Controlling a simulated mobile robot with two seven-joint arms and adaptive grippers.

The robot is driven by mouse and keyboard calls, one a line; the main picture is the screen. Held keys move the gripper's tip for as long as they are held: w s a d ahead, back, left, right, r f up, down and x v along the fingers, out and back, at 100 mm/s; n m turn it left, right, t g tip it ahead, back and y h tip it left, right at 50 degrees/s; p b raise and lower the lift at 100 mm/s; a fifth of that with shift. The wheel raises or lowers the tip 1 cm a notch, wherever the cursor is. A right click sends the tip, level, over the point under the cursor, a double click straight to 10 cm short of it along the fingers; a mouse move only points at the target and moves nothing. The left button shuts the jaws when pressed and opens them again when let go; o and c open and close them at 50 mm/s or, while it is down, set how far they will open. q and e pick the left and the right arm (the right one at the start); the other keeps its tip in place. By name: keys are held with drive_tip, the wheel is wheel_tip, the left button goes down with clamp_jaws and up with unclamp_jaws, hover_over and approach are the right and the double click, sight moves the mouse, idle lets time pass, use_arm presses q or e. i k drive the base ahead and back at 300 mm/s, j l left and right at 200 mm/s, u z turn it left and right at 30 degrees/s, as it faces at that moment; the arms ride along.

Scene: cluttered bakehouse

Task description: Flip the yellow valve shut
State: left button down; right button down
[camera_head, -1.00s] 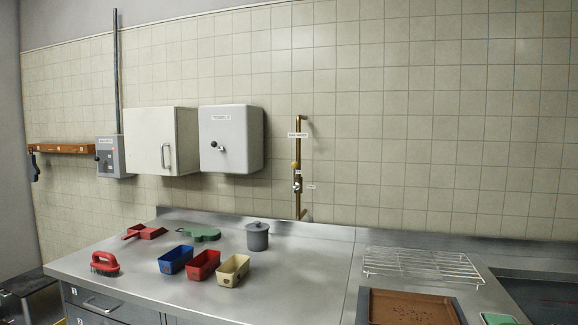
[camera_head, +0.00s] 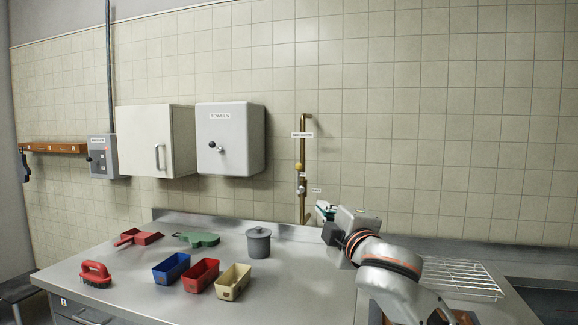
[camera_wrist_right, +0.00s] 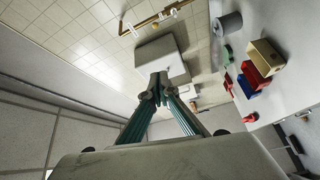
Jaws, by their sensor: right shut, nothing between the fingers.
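A vertical brass pipe (camera_head: 303,142) is fixed to the tiled wall. The yellow valve (camera_head: 298,167) shows as a small yellow knob on its lower half, with a grey metal fitting (camera_head: 301,185) just below. The pipe also shows at the top of the right wrist view (camera_wrist_right: 142,24). My right gripper (camera_head: 325,209) is right of and below the valve in the head view, apart from it. In the right wrist view its fingers (camera_wrist_right: 158,86) meet at the tips with nothing between them. My left gripper is not in view.
A white cabinet (camera_head: 157,142) and a towel box (camera_head: 230,139) hang left of the pipe. On the steel counter (camera_head: 120,270) stand a grey lidded pot (camera_head: 258,242), blue (camera_head: 171,268), red (camera_head: 201,275) and cream (camera_head: 233,281) tins. A wire rack (camera_head: 460,278) lies right, partly behind my arm.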

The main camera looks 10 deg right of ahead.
sight(301, 189)
drive_tip(key=i+j, duration=0.1)
drive_tip(key=i, duration=0.5)
drive_tip(key=i+j, duration=0.1)
drive_tip(key=i, duration=0.5)
